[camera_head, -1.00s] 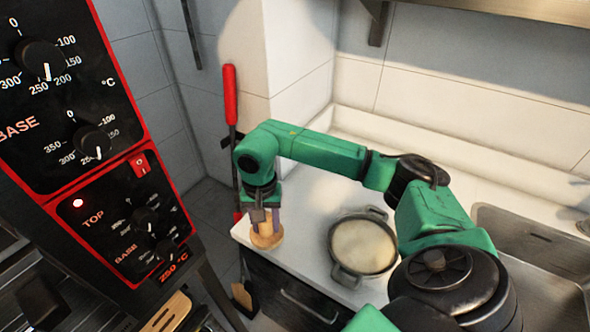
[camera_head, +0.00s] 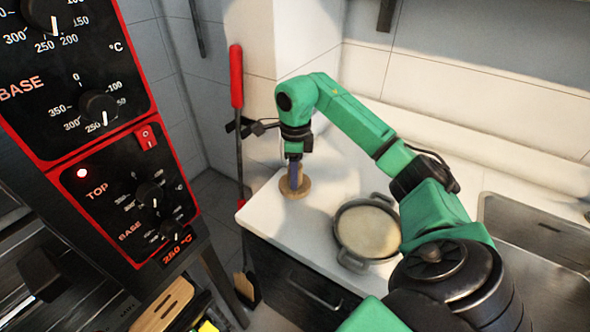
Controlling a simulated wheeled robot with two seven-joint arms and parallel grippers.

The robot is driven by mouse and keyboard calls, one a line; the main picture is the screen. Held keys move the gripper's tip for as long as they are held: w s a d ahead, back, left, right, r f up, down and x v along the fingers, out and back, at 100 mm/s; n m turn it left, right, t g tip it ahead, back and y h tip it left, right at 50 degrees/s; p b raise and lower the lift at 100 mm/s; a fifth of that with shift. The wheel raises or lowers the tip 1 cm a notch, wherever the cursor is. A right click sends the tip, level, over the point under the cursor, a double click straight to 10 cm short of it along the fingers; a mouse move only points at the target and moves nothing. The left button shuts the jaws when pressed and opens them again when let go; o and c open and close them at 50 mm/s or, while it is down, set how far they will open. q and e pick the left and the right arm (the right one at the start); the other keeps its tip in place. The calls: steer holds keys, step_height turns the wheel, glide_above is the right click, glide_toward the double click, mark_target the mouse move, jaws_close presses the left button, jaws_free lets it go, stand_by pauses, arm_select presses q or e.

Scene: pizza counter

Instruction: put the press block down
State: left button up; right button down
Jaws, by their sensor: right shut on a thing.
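The press block (camera_head: 296,188) is a round wooden disc with a short upright part, at the left end of the white counter (camera_head: 262,212). My right gripper (camera_head: 294,172) points down over it and is shut on its upright part. The disc looks at or very near the counter surface; I cannot tell whether it touches. The gripper fingers hide part of the block. My left gripper is not in view.
A grey pot (camera_head: 366,232) with pale contents stands on the counter right of the block. A sink (camera_head: 545,240) is at the far right. The oven panel (camera_head: 130,190) and a red-handled tool (camera_head: 237,78) are on the left.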

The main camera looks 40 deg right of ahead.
step_height(320, 180, down, 7)
steer(key=shift+s+a+p, duration=0.1)
steer(key=shift+s+p, duration=0.05)
steer(key=shift+p, duration=0.6)
steer(key=shift+f, duration=0.2)
steer(key=shift+c, duration=1.9)
jaws_free()
